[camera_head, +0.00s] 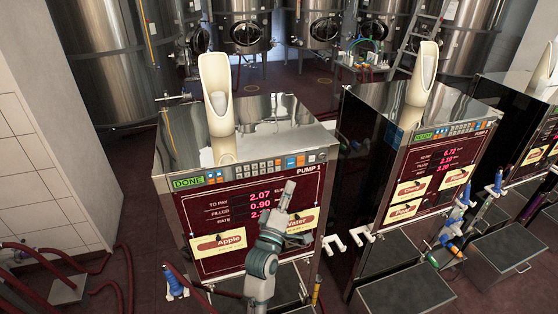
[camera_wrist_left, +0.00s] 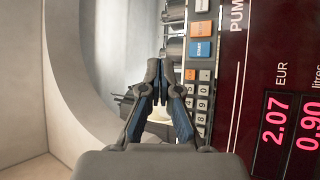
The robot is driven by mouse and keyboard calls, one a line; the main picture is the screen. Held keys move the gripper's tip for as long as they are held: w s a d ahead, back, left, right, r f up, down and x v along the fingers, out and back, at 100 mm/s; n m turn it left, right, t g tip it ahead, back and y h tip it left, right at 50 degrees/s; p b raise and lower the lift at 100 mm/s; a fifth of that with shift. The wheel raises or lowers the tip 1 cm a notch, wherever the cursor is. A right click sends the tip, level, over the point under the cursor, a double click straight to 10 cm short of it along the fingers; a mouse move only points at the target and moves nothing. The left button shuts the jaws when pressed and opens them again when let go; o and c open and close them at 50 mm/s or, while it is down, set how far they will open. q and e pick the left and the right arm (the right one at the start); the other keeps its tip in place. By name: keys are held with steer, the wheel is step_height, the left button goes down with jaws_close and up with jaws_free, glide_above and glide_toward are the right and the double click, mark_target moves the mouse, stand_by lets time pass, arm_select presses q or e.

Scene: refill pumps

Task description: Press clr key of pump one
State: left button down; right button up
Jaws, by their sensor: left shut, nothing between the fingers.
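Pump one (camera_head: 308,184) has a dark red front with lit figures 2.07 and 0.90 and a green DONE display (camera_head: 187,182). Its key strip (camera_head: 255,169) runs along the top edge of the front. In the left wrist view the strip (camera_wrist_left: 202,90) appears sideways, with number keys, orange keys and a blue START key (camera_wrist_left: 200,49). I cannot read a clr label. My left gripper (camera_head: 289,184) is shut and empty, in front of the panel just below the strip. In the left wrist view its fingertips (camera_wrist_left: 157,70) meet left of the keys; contact is not clear. My right gripper is not in view.
Pump two (camera_head: 433,168), with a green display, stands to the right. A cream chute (camera_head: 218,105) rises from pump one's top. Apple (camera_head: 217,242) and Water labels sit on its front. Steel tanks (camera_head: 110,60) stand behind, and hoses (camera_head: 125,275) lie on the floor at left.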

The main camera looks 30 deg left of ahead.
mark_target(278, 162)
arm_select(q)
steer(key=w+a+b, duration=0.1)
steer(key=w+a, duration=0.1)
steer(key=a, duration=0.1)
steer(key=w+a+b, duration=0.1)
steer(key=w+a, duration=0.2)
steer(key=shift+w+a, duration=0.35)
steer(key=shift+a, duration=0.05)
steer(key=shift+w, duration=0.1)
steer(key=shift+w+a+r, duration=0.1)
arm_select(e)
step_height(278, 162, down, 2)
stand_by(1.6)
